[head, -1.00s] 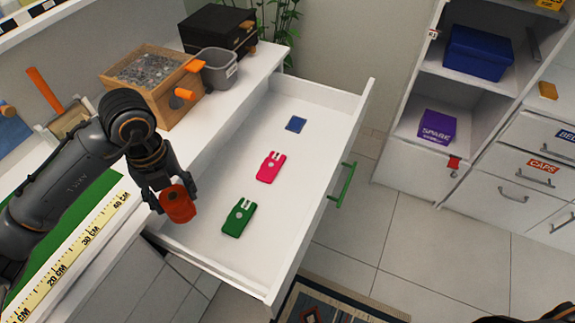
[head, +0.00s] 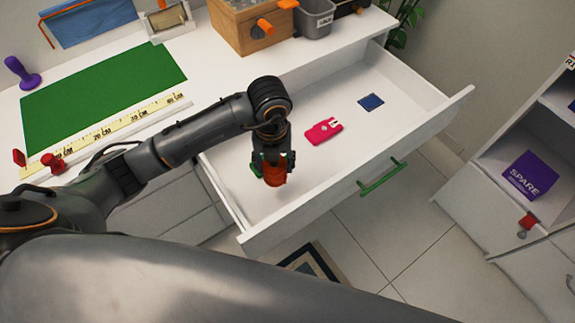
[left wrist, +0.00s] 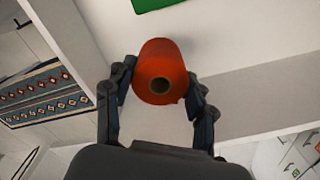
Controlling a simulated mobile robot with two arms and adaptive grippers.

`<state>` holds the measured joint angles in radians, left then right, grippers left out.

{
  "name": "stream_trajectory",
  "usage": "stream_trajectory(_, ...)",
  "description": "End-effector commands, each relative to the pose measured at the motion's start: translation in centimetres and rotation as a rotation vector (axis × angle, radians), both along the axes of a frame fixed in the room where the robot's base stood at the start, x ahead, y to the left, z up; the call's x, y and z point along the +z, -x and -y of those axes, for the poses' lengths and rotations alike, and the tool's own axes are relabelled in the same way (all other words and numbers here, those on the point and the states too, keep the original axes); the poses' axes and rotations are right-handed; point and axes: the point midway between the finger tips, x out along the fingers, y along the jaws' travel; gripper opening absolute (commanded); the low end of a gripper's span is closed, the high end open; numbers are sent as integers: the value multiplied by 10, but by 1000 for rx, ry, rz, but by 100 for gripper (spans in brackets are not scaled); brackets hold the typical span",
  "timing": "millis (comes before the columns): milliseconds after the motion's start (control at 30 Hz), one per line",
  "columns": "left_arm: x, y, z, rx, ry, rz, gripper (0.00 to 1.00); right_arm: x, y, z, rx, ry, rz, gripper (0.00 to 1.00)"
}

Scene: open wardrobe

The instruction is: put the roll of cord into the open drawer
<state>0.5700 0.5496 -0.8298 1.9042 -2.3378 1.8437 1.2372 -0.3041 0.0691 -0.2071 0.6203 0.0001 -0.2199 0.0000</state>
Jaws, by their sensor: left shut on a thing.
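The roll of cord (head: 275,178) is a small red-orange cylinder. My left gripper (head: 271,164) is shut on it, one finger on each side. In the head view the roll shows against the near left part of the open white drawer (head: 310,170). In the left wrist view the roll (left wrist: 160,52) is between the fingers of my left gripper (left wrist: 158,96), its round end with the dark core hole facing the camera. Its height above the drawer floor is hard to tell. My right gripper is not in view.
In the drawer lie a pink-red flat item (head: 324,131), a small blue one (head: 371,102) and a green one (left wrist: 153,3), mostly hidden behind my gripper in the head view. The drawer front has a green handle (head: 382,178). A wooden box (head: 240,27) stands on the counter.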

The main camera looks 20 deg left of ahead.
Motion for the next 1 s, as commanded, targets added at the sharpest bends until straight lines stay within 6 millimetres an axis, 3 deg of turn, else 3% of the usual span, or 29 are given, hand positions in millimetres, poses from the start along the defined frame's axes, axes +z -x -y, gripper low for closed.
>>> stream_trajectory(100,-23,-14,8,2,-1,-7,23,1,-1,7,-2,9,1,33)
stream_trajectory(233,-37,-25,13,1,-1,-3,23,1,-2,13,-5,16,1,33)
stream_trajectory(367,-45,-30,16,0,-2,-4,23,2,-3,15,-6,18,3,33)
stream_trajectory(600,-74,-32,17,1,-2,-5,23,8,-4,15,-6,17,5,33)
stream_trajectory(1000,-82,-33,16,-1,-2,-3,23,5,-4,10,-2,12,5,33)
